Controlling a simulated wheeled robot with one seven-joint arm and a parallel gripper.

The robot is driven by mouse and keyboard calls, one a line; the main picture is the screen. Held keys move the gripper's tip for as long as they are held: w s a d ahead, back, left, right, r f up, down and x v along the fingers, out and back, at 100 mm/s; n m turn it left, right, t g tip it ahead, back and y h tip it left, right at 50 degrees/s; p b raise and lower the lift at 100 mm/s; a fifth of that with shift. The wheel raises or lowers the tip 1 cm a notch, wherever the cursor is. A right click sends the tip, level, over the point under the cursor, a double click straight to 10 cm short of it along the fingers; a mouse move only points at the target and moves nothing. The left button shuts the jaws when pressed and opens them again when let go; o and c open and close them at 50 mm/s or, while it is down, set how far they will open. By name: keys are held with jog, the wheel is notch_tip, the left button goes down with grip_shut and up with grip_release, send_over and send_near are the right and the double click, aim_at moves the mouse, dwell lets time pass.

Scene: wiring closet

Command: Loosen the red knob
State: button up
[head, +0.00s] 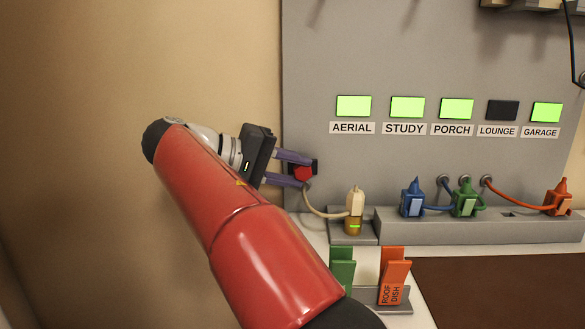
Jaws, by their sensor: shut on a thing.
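The red knob (304,173) sits on a dark mount at the lower left of the grey panel (420,65), in the head view. My gripper (307,171) reaches it from the left. Its two purple-grey fingers lie above and below the knob and are shut on it. My red arm crosses the lower left of the view. The fingers cover part of the knob and its mount, so its turn angle cannot be told.
A cream plug (354,202) with a cable stands close right of the knob. Blue (412,200), green (465,200) and orange (559,198) plugs stand along the grey ledge. Green (342,273) and orange (395,280) tags stand below. Four label lights are green; the LOUNGE light (502,110) is dark.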

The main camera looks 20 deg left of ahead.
dwell(0.4)
jog(key=o, duration=1)
jog(key=shift+a, duration=0.1)
jog(key=v, duration=0.7)
jog(key=shift+s+a+f, duration=0.1)
jog(key=shift+s+a, duration=0.2)
